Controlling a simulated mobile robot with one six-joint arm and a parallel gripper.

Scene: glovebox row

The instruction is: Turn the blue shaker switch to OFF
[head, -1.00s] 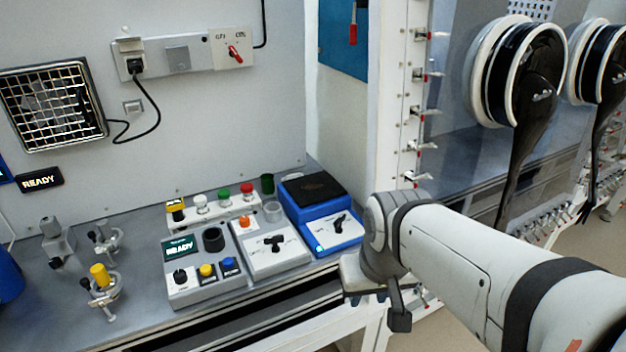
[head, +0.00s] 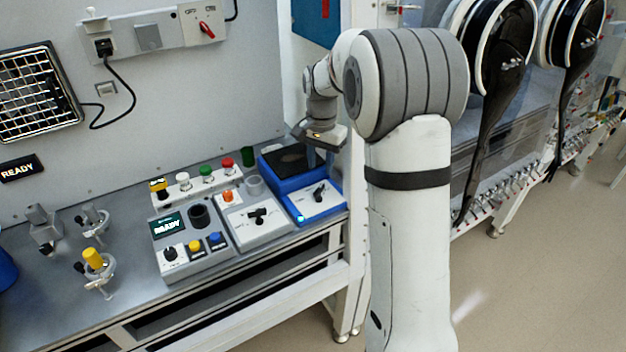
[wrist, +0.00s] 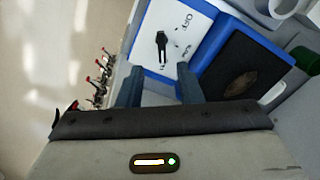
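The blue shaker (head: 292,165) stands at the right end of the bench, with a black platform at its back and a white panel in front. Its black switch (head: 319,193) sits on that panel; the switch also shows in the wrist view (wrist: 162,45), with an OFF label beside one end and its other labels too small to read surely. My gripper (head: 316,150) is above the shaker's right rear side. In the wrist view my gripper (wrist: 160,88) has two fingers apart with nothing between them. The fingertips are apart from the switch.
A white box with a black knob (head: 257,217) stands left of the shaker. Further left is a grey console (head: 193,245) with a READY screen and buttons. A white post (head: 300,60) rises behind the shaker. A green cylinder (head: 248,156) stands behind it.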

